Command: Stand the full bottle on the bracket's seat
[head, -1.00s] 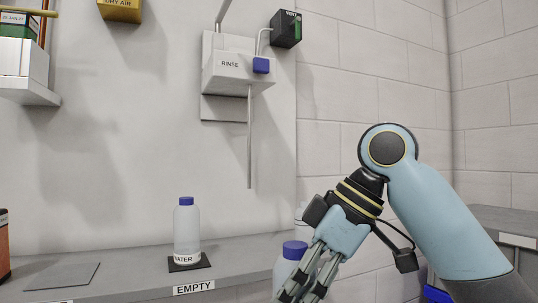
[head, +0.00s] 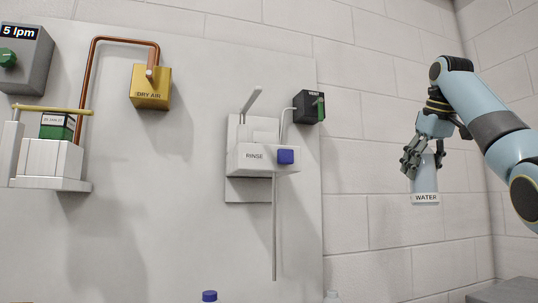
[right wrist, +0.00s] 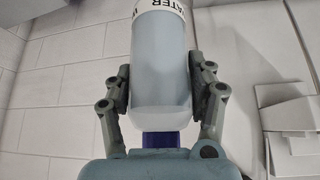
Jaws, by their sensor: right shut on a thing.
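My right gripper (head: 418,168) is shut on a pale bottle (head: 428,180) marked WATER, held up in the air at the right of the head view. In the right wrist view the bottle (right wrist: 160,70) sits between the two fingers, with its blue cap (right wrist: 166,139) towards my palm. The bottle hangs roughly upright, label low. How full it is cannot be told. A white bracket (head: 247,160) marked RINSE is on the wall panel, left of the gripper and apart from it. Which part is the seat is unclear. My left gripper is not in view.
A thin tube (head: 275,230) hangs below the bracket. A black VENT box (head: 309,106) is at its upper right, a yellow DRY AIR box (head: 151,87) at upper left. A blue cap (head: 209,296) shows at the bottom edge.

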